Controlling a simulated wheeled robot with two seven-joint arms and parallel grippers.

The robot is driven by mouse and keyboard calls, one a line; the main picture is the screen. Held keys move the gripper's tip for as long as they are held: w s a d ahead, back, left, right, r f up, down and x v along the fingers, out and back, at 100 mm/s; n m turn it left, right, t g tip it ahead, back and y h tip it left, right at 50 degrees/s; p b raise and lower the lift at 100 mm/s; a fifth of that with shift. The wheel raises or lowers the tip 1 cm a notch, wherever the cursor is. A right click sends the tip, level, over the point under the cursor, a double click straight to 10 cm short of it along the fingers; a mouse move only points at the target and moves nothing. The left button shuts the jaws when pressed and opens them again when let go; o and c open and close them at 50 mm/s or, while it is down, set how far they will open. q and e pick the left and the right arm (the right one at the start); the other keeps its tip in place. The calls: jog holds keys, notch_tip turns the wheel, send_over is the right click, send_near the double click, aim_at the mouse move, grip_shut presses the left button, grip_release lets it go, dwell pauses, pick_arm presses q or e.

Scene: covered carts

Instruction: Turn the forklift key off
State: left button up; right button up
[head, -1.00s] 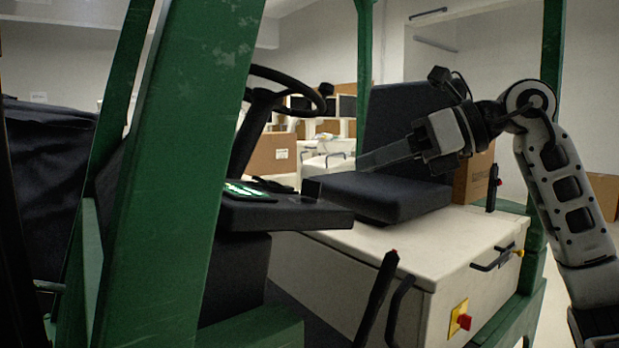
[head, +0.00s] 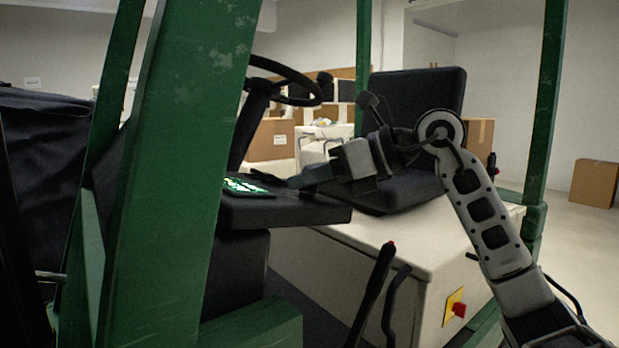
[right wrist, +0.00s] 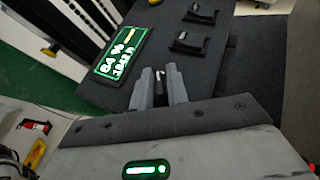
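My right gripper (head: 290,182) reaches in from the right over the forklift's dark console (head: 285,210), close to its top. In the right wrist view its two grey fingers (right wrist: 161,76) stand a little apart. A small pale and dark piece, which looks like the key (right wrist: 160,76), shows in the gap between the fingertips. I cannot make out the key's angle, and in the head view the gripper hides it. The lit green display (head: 247,187) is left of the fingers; it also shows in the right wrist view (right wrist: 121,53). My left gripper is not in view.
Two black rocker-like switches (right wrist: 193,28) sit on the console beyond the fingers. The steering wheel (head: 290,80) is above, the seat (head: 415,115) behind the arm. A green post (head: 170,180) stands at left, black levers (head: 375,290) below.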

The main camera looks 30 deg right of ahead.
grip_shut()
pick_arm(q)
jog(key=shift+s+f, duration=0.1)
